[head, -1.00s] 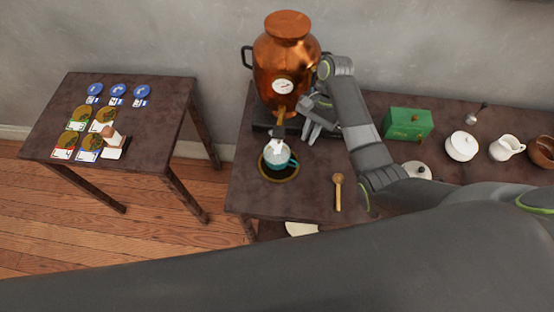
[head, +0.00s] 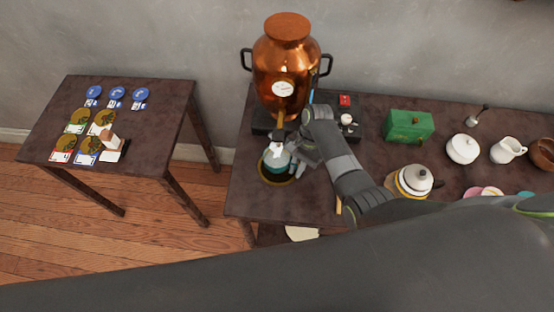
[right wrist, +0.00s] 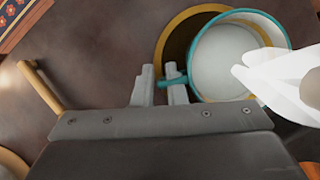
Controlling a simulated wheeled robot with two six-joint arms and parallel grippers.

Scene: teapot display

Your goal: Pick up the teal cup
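The teal cup (head: 270,161) stands on a dark round saucer with a yellow rim (head: 265,180), in front of the copper urn. From above, in the right wrist view, the cup (right wrist: 193,60) shows a pale inside and a short teal handle pointing left. My right gripper (head: 296,160) is at the cup's right side. Its two fingers (right wrist: 160,83) stand apart with the handle's end between them, and the handle crosses the right finger. Whether they touch it I cannot tell. A white pointed piece (right wrist: 283,75) hangs over the cup's rim. My left gripper is not in view.
The copper urn (head: 287,60) stands behind the cup on a dark base. A wooden spoon (right wrist: 40,85) lies near my right gripper. A green box (head: 409,125), white pot (head: 462,147) and white pitcher (head: 506,149) stand at the right. A side table (head: 165,105) holds cards.

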